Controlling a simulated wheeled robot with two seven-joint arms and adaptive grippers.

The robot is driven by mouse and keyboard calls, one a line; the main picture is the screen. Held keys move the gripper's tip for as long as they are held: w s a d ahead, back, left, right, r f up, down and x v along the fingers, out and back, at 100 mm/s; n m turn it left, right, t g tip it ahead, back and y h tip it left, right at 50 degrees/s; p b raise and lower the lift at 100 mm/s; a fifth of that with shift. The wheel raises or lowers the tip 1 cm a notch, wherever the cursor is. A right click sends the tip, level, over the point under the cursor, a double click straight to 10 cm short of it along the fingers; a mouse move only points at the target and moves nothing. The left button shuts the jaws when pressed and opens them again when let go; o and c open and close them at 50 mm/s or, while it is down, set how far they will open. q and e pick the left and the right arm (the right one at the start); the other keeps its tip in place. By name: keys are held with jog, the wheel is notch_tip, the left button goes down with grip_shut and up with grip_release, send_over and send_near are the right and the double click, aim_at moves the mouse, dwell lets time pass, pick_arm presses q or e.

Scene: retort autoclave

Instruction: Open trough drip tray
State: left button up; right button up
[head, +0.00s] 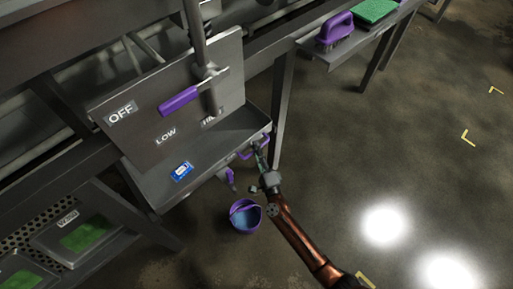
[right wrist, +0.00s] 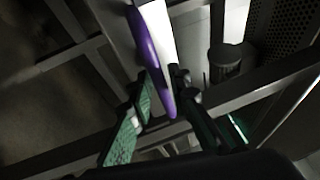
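A grey trough-like tray (head: 211,152) sits below the lever panel, and a purple loop handle (head: 244,154) is at the right end of its front edge. My right gripper (head: 259,158) reaches up from the lower right to this handle. In the right wrist view the purple handle (right wrist: 149,45) runs down between the two green-padded fingers (right wrist: 163,90). The fingertips lie close on both sides of it; I cannot tell whether they press on it. My left gripper is not in view.
A blue packet (head: 181,171) lies on the tray. A panel marked OFF and LOW (head: 150,112) carries a purple-gripped lever (head: 179,101). A purple bucket (head: 245,217) stands on the floor below. A brush (head: 335,29) sits on a shelf at top right.

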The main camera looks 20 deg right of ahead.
jog(key=shift+w, duration=0.1)
jog(key=shift+c, duration=0.6)
grip_shut()
